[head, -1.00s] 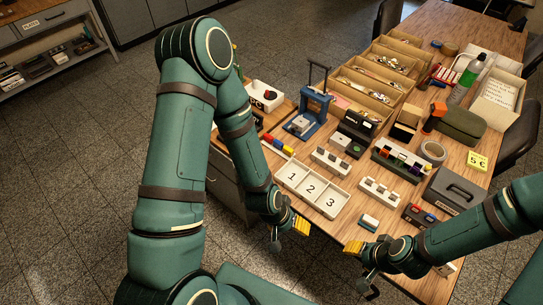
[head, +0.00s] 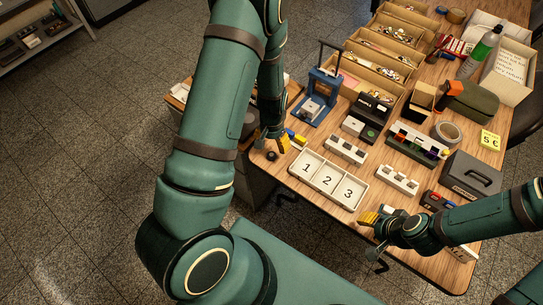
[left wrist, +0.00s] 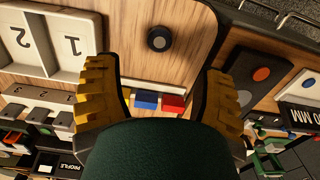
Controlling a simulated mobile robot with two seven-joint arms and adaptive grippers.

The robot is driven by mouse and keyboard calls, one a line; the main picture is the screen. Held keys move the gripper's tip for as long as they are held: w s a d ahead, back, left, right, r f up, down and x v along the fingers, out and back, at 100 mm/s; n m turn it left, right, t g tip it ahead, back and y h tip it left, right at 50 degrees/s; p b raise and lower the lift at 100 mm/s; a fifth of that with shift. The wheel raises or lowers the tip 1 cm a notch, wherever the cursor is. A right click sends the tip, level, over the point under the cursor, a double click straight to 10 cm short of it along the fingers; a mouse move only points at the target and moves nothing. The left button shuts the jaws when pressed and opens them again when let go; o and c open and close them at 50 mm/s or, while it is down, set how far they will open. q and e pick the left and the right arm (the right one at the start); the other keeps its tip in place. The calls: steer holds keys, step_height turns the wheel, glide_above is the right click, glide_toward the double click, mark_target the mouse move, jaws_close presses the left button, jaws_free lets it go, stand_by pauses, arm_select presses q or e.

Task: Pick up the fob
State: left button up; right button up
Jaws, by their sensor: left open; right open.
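A small round black disc with a grey centre, which looks like the fob (left wrist: 160,38), lies on the wooden table in the left wrist view. In the head view the same dark disc (head: 271,155) shows near the table's left edge, just below my left gripper (head: 282,146). In the left wrist view my left gripper (left wrist: 160,72) is open and empty, with its yellow ribbed fingers on either side. The disc lies beyond the fingertips, apart from them. My right gripper (head: 368,219) is open and empty near the table's front edge.
A white tray numbered 1, 2, 3 (head: 310,183) lies right of the disc. Blue (left wrist: 145,101) and red (left wrist: 173,104) blocks lie between my left fingers in the wrist view. A blue press-like stand (head: 318,108) and wooden bins (head: 372,75) stand farther back.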

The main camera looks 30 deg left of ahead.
mark_target(272, 155)
arm_select(q)
steer(key=shift+s+f+b, duration=0.15)
steer(key=shift+f+b, duration=0.35)
steer(key=shift+f, duration=3.35)
steer(key=c, duration=0.9)
